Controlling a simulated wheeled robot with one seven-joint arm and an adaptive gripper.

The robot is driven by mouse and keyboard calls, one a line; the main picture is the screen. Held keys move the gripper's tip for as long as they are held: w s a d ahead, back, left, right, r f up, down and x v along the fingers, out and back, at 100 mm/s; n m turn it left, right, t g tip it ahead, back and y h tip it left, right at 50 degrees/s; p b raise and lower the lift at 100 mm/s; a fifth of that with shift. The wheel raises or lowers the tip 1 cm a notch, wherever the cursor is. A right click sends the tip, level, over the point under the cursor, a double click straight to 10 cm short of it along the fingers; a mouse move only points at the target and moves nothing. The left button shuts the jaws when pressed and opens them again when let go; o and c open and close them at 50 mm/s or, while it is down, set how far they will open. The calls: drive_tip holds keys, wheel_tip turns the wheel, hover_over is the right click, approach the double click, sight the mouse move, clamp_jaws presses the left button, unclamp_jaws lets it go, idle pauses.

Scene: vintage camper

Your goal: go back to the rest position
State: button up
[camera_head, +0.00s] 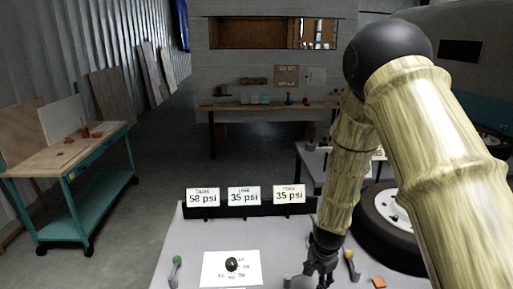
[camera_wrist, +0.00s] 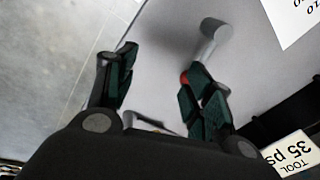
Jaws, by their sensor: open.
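My gripper (camera_head: 321,272) hangs down over the right part of the grey table (camera_head: 200,237). In the wrist view my gripper (camera_wrist: 158,75) has its two dark green fingers apart, with nothing held between them. A grey stand-like piece (camera_wrist: 210,42) lies below the fingers, with a red tip (camera_wrist: 184,78) partly hidden by the right finger. I cannot tell whether the finger touches it.
A green-topped piece (camera_head: 176,262), a dial card (camera_head: 231,267), a yellow-topped piece (camera_head: 349,262) and an orange block (camera_head: 378,283) are on the table. Psi signs (camera_head: 244,196) line its back. A teal cart (camera_head: 85,205) is left; floor between is clear.

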drive_tip(key=s+f+n+b, duration=0.1)
drive_tip(key=s+f+n, duration=0.3)
drive_tip(key=s+f, duration=0.3)
drive_tip(key=s+d+f+n+g+b, duration=0.1)
drive_tip(key=s+f+n, duration=0.3)
drive_tip(key=s, duration=1.4)
drive_tip(key=s+f+n+g+b, duration=0.1)
drive_tip(key=s+f+n, duration=0.3)
drive_tip(key=s+f, duration=0.8)
drive_tip(key=shift+s+d+f+n, duration=0.2)
drive_tip(key=shift+s+n, duration=0.2)
drive_tip(key=shift+s, duration=0.35)
